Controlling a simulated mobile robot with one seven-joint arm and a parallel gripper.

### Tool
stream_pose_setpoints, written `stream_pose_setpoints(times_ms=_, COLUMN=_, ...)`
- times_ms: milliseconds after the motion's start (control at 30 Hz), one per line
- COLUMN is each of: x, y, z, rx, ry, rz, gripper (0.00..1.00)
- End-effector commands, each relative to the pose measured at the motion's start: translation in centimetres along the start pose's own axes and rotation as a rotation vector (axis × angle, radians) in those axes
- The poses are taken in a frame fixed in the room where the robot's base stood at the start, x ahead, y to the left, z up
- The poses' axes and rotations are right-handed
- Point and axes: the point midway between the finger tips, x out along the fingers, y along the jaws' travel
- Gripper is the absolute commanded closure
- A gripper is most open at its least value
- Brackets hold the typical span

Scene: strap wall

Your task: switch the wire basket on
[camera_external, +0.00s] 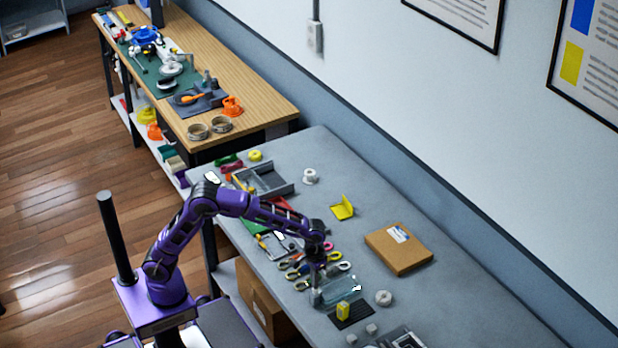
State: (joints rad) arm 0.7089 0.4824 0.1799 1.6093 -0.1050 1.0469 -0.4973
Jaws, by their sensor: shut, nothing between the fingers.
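My purple arm reaches over the grey table from the left. My gripper (317,284) points down and is shut with nothing in it, at the left edge of a pale, see-through box-like thing (343,290). I cannot tell whether this is the wire basket, or whether my gripper touches it. No switch can be made out on it at this size. A small yellow block (343,311) stands on a black ribbed mat (355,318) just in front of it.
A white roll (383,298) and a brown cardboard box (398,249) lie to the right. A yellow bracket (343,208) and a grey tray (285,189) are farther back. The table's right side is mostly clear.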

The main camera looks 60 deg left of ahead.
Motion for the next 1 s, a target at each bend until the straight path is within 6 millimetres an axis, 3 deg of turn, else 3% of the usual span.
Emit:
stream_pose_setpoints(times_ms=200, x=0.5, y=-0.2, z=0.2, rx=-0.001, ry=-0.009, rz=-0.008, gripper=1.0)
stream_pose_setpoints(times_ms=367, x=-0.5, y=-0.2, z=0.2, rx=-0.001, ry=-0.009, rz=-0.008, gripper=1.0)
stream_pose_setpoints(times_ms=1000, x=-12.6, y=0.0, z=0.0, rx=0.0, ry=0.001, rz=0.001, gripper=1.0)
